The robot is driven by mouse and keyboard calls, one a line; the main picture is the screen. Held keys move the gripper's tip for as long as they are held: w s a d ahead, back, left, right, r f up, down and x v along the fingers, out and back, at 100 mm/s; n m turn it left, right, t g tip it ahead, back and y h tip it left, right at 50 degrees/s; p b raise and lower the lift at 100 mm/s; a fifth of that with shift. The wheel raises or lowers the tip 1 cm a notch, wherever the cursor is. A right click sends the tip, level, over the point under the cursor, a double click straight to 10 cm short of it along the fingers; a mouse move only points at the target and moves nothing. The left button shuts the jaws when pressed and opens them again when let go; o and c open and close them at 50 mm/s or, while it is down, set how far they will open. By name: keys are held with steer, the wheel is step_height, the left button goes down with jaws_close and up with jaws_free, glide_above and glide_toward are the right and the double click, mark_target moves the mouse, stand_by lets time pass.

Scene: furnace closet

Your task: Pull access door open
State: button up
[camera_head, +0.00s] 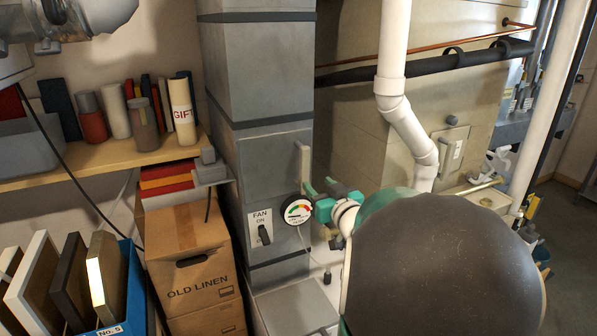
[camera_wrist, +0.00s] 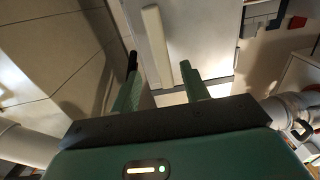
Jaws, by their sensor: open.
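The access door (camera_head: 272,162) is a grey panel on the tall grey duct, and it looks closed. Its pale upright bar handle (camera_head: 302,160) is near the panel's right edge. In the wrist view the door (camera_wrist: 205,38) fills the top middle, with the handle (camera_wrist: 156,42) as a long pale bar. My gripper (camera_head: 319,189) is open, its green fingers just below and right of the handle. In the wrist view the handle's near end lies between the directions of my two fingers (camera_wrist: 162,78); I cannot tell whether they touch it. My arm hides part of the lower right.
A round gauge (camera_head: 297,211) and a fan switch (camera_head: 263,235) are on the duct below the door. A cardboard box (camera_head: 190,262) and a loaded shelf (camera_head: 110,162) stand left. A white pipe (camera_head: 392,60) runs down at right, close to my arm.

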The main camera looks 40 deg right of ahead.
mark_target(306, 173)
steer(key=x, duration=0.9)
jaws_close()
